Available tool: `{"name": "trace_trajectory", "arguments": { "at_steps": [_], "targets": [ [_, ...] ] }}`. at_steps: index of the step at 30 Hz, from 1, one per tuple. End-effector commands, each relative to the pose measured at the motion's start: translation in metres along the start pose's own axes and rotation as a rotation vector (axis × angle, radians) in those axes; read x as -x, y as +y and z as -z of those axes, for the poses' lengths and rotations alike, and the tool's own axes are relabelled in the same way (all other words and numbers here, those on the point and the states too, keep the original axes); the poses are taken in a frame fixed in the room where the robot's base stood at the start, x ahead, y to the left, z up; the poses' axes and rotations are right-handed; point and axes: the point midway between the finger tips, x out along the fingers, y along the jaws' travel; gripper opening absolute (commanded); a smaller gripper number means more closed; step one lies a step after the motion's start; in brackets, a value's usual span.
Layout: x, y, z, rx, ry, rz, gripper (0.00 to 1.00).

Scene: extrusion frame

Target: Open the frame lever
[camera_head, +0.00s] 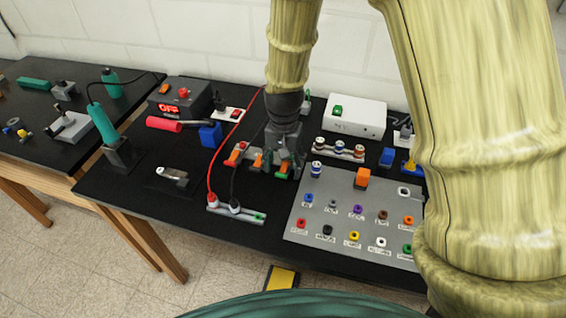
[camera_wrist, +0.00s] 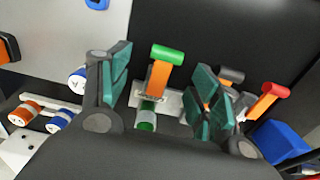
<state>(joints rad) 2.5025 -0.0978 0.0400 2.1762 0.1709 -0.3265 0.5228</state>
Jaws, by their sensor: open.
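A row of lever terminals stands on the black table. In the wrist view, one lever has an orange arm and a green tip (camera_wrist: 166,53), over a pale base with a green and white round part (camera_wrist: 146,118). A dark-tipped lever (camera_wrist: 231,75) and a red-tipped orange lever (camera_wrist: 268,100) stand to its right. My gripper (camera_wrist: 162,75) is open, its green-padded fingers on either side of the green-tipped lever, with no clear contact. In the head view, my gripper (camera_head: 283,162) is over the right end of the row, partly hiding it.
A grey panel of coloured sockets (camera_head: 340,215) lies in front, to the right. A white box (camera_head: 355,117) and a terminal strip (camera_head: 340,150) stand behind it. A red and a black cable run to a small strip (camera_head: 236,211) near the front. A blue block (camera_head: 211,134) stands left.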

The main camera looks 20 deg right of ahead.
Motion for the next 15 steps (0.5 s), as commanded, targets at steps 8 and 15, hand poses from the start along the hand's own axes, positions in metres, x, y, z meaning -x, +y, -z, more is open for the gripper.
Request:
{"name": "trace_trajectory", "arguments": {
  "at_steps": [8,15],
  "targets": [
    [0.0002,-0.0001,0.0,0.0,0.0,0.0,0.43],
    [0.0003,-0.0002,0.0,0.0,0.0,0.0,0.17]
  ]
}}
